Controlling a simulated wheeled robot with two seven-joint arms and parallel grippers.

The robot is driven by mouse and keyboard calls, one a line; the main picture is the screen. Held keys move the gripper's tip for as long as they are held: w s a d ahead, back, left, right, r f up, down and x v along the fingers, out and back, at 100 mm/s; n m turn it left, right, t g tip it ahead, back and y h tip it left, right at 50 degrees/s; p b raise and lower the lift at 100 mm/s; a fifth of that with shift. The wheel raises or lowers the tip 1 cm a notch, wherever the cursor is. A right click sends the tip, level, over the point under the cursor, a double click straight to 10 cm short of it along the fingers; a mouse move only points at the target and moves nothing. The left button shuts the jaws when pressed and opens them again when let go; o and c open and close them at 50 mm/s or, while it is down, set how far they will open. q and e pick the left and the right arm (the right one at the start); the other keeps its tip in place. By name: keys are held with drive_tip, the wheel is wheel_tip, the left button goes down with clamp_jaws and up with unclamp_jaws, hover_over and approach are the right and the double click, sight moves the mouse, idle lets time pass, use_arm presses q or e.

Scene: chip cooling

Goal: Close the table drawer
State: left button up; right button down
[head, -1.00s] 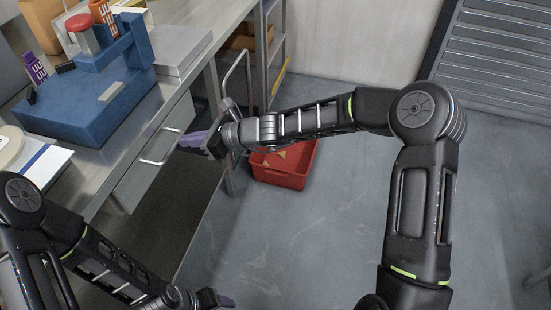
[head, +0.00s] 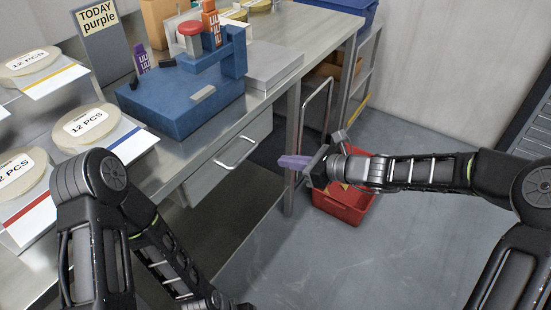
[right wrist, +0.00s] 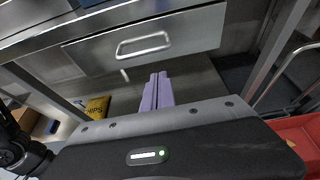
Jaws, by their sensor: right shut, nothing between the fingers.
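The table drawer (head: 215,178) is a grey front with a metal bar handle (head: 238,153), set under the steel tabletop. No open gap or inside of the drawer shows. The drawer front also shows in the right wrist view (right wrist: 195,35), with its handle (right wrist: 144,44) above the fingers. My right gripper (head: 290,162) has purple fingers, shut and empty, to the right of the handle and apart from it. The fingers also show in the right wrist view (right wrist: 157,92), side by side. Only a bit of my left gripper (head: 240,306) shows at the bottom edge; its fingers are unclear.
A blue fixture (head: 180,100) stands on the tabletop above the drawer. A red bin (head: 340,207) is on the floor below my right gripper. The floor at lower middle is clear.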

drive_tip(key=v, duration=0.5)
drive_tip(key=shift+s, duration=0.1)
idle(0.3)
drive_tip(key=s+d+f+n+g+h+p, duration=0.1)
drive_tip(key=s+d+f+n+g+h, duration=0.15)
drive_tip(key=s+f+n, duration=0.55)
drive_tip(key=s+d+f+n+g+h+p, duration=0.15)
drive_tip(key=s+d+f+n+h, duration=0.25)
drive_tip(key=f, duration=0.8)
drive_tip(key=s+a+f+n+g+p, duration=0.1)
drive_tip(key=s+a+f+n+p, duration=0.1)
drive_tip(key=s+n, duration=0.3)
drive_tip(key=s+a+f+n+g+p, duration=0.1)
drive_tip(key=s+n, duration=0.4)
drive_tip(key=s, duration=0.8)
wheel_tip(320, 180, down, 2)
drive_tip(key=shift+a+f+h+p, duration=0.15)
drive_tip(key=shift+a+h+p, duration=0.4)
drive_tip(key=shift+a, duration=0.55)
